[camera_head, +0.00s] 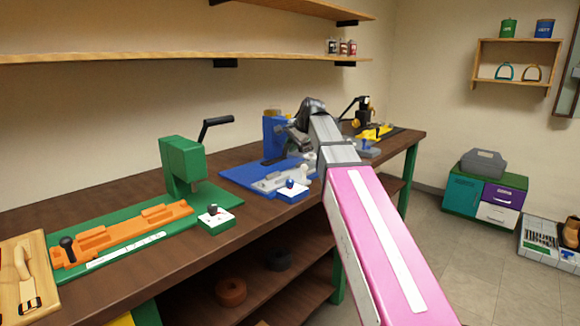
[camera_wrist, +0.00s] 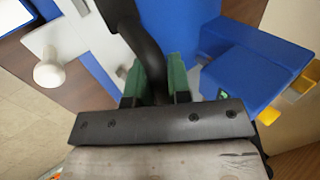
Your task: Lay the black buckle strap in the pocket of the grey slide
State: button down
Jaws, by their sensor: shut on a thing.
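My gripper (camera_wrist: 160,88) has green fingers, shut on a dark curved piece that looks like the black buckle strap (camera_wrist: 124,22). Its buckle cannot be made out. The grey slide (camera_head: 268,184) lies on the blue base, below and left of my gripper. In the wrist view a pale grey part with a white knob (camera_wrist: 50,73), probably the slide, is at upper left. Its pocket is not clearly visible.
The blue press (camera_head: 274,132) stands close behind my gripper and at right in the wrist view (camera_wrist: 252,68). A white block with a knob (camera_head: 292,192) sits at the bench's front edge. A green press (camera_head: 182,166) and an orange slide (camera_head: 120,232) are further left.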

jog(key=shift+f, duration=3.65)
jog(key=c, duration=1.1)
grip_release()
jog(key=shift+f, duration=0.1)
jog(key=shift+o, duration=0.2)
jog(key=v, duration=1.2)
